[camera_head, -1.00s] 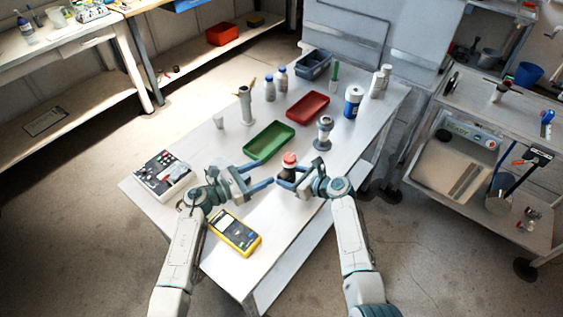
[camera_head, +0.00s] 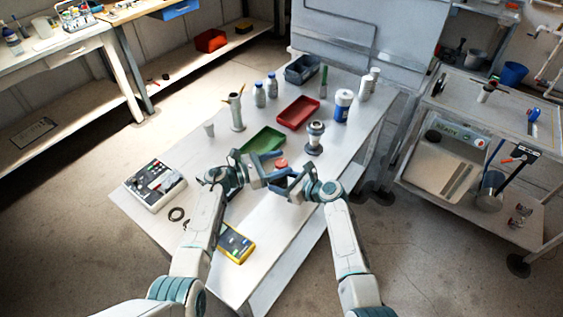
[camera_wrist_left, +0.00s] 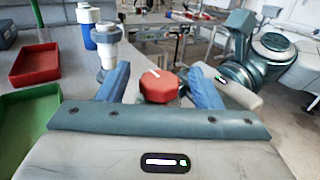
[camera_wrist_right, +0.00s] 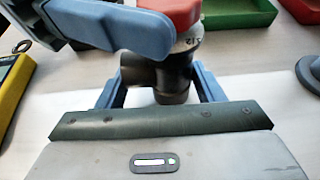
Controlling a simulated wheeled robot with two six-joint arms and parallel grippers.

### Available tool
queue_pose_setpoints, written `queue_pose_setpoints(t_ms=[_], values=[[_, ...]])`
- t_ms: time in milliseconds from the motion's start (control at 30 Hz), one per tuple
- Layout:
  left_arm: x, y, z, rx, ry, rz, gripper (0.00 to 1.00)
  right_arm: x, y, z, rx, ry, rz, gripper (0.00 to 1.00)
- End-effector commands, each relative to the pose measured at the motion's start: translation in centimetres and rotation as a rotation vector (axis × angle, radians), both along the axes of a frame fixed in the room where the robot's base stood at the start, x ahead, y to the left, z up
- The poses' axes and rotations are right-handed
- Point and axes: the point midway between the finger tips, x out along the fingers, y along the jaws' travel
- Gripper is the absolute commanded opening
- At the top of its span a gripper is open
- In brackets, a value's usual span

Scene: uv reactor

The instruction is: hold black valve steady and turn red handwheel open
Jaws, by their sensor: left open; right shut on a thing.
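The red handwheel (camera_head: 281,163) sits on top of the black valve (camera_wrist_right: 172,76). My right gripper (camera_wrist_right: 160,88) is shut on the black valve body, below the handwheel. My left gripper (camera_head: 269,168) is open, its blue fingers on either side of the red handwheel (camera_wrist_left: 159,87) in the left wrist view, with a gap visible on both sides. In the right wrist view, a left finger crosses in front of the handwheel (camera_wrist_right: 175,10) and hides part of it. The valve body is mostly hidden in the head and left wrist views.
A green tray (camera_head: 264,139) is just behind the grippers, with a red tray (camera_head: 299,112) and a grey-white fitting (camera_head: 314,138) beyond. A yellow meter (camera_head: 237,246), a dark ring (camera_head: 177,214) and a control box (camera_head: 153,187) lie nearer. The front right tabletop is clear.

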Motion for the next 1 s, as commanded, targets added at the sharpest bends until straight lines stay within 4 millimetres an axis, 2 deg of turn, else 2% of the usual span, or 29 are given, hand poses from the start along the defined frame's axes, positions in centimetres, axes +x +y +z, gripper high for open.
queue_pose_setpoints(t_ms=[133,400,467,633,833,1000], values=[[0.3,-0.88,-0.02,0.001,0.0,0.0,0.59,0.01,-0.01,-0.01,0.0,0.0,0.0,0.31],[0.35,-0.97,-0.02,0.001,0.0,0.0,0.59,0.0,0.0,0.0,0.0,0.0,0.0,0.31],[0.35,-0.96,-0.02,0.001,0.0,0.0,0.49,0.0,0.0,0.0,0.0,0.0,0.0,0.31],[0.33,-0.95,-0.03,0.001,0.0,0.0,0.16,0.01,0.01,0.0,0.0,0.0,0.0,0.31],[0.24,-1.04,-0.14,0.001,0.0,0.029,0.14,0.0,0.0,-0.01,0.0,0.0,0.0,0.31],[0.16,-1.11,-0.19,-0.001,0.002,0.169,0.14,0.0,0.01,-0.01,0.0,0.0,0.0,0.31]])
